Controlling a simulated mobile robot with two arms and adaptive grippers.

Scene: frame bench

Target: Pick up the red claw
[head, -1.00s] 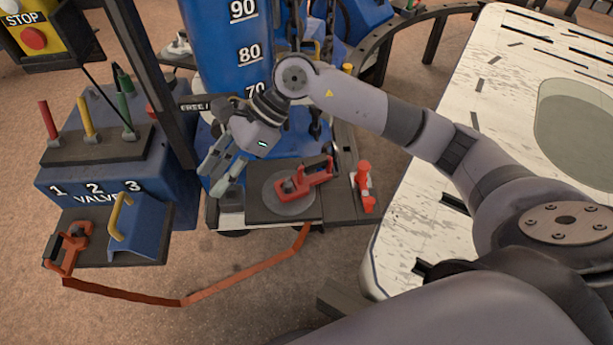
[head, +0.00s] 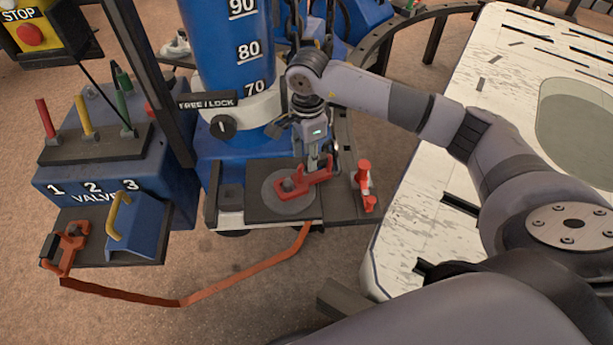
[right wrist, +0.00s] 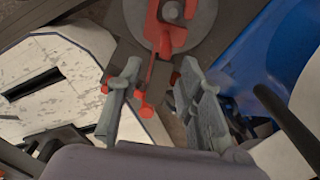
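A red claw (head: 303,180) with a dark handle end lies on a grey disc (head: 279,199) on the dark plate in front of the blue column. My right gripper (head: 319,164) is over its far right end and hides part of it. In the right wrist view the claw (right wrist: 165,38) is at the top centre, and the gripper (right wrist: 161,66) has its two fingers apart, with the claw's narrow end between them. Contact cannot be told. A second red claw-like piece (head: 68,246) sits at the lower left by the valve box. My left gripper is not in view.
A red upright fitting (head: 365,188) stands just right of the claw. An orange strap (head: 245,271) runs along the floor to the left piece. The blue valve box (head: 105,165) with levers is at left. A white table (head: 430,215) fills the right.

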